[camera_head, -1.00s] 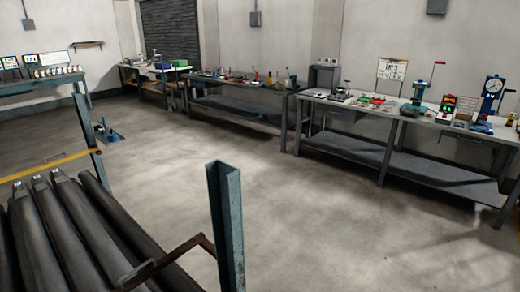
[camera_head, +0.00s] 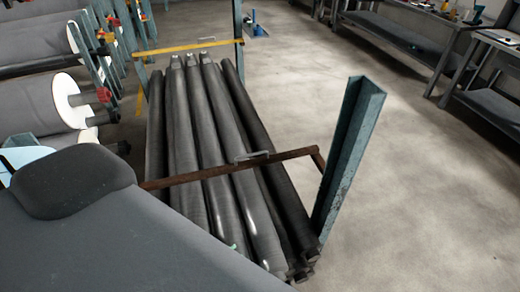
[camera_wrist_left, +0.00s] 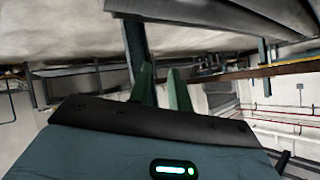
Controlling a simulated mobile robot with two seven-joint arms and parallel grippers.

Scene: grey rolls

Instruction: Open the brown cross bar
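The brown cross bar (camera_head: 225,169) lies across the near part of a stack of dark grey rolls (camera_head: 205,110). Its right end bends down beside a teal upright post (camera_head: 345,165). A small grey handle (camera_head: 252,156) sits on the bar. In the head view only a small green tip (camera_head: 233,247), likely of my left gripper, shows below the bar. In the left wrist view my left gripper (camera_wrist_left: 160,68) has its two green fingers apart with nothing visible between them. My right gripper is not in view.
A yellow cross bar (camera_head: 190,47) spans the far end of the rolls. Large rolls with white end discs (camera_head: 70,100) stand at the left. Open floor (camera_head: 440,200) lies to the right, with workbenches (camera_head: 400,38) at the back right.

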